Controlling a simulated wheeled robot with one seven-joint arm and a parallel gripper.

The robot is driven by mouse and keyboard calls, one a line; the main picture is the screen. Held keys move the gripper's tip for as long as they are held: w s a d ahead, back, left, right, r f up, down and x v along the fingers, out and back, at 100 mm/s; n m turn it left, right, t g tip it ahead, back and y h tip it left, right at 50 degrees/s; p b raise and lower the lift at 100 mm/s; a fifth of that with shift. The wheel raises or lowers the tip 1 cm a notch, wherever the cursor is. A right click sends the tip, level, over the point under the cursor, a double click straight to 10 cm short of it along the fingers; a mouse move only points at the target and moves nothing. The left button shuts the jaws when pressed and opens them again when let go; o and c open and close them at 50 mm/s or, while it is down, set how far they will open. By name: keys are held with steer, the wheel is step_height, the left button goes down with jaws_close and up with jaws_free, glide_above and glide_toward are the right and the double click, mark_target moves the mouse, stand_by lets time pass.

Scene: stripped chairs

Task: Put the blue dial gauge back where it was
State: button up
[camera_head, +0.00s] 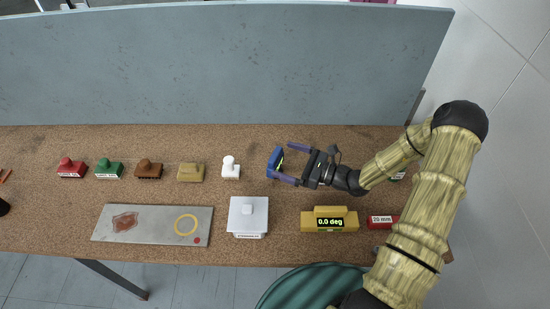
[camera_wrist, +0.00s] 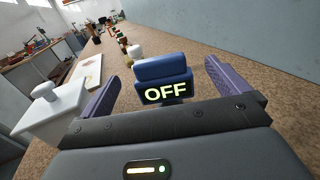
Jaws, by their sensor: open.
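The blue dial gauge (camera_head: 273,163) stands on the brown tabletop in the head view, at the right end of a row of small items. In the wrist view the blue gauge (camera_wrist: 163,80) faces me with a lit panel reading "OFF". My gripper (camera_head: 284,165) reaches in from the right, low over the table, with its purple fingers apart. In the wrist view the fingers stand to the left and right of the gauge, with gaps on both sides. The gauge's foot is partly hidden by my gripper in the wrist view.
Left of the gauge stand white (camera_head: 230,168), tan (camera_head: 190,172), brown (camera_head: 149,170), green (camera_head: 109,169) and red (camera_head: 71,168) items. Nearer the front are a metal plate (camera_head: 150,239), a white block (camera_head: 248,217), a yellow angle gauge (camera_head: 330,220) and a red block (camera_head: 381,221). A grey panel (camera_head: 210,65) closes the back.

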steer(key=b+v, duration=0.1)
steer(key=v, duration=0.5)
stand_by(0.5)
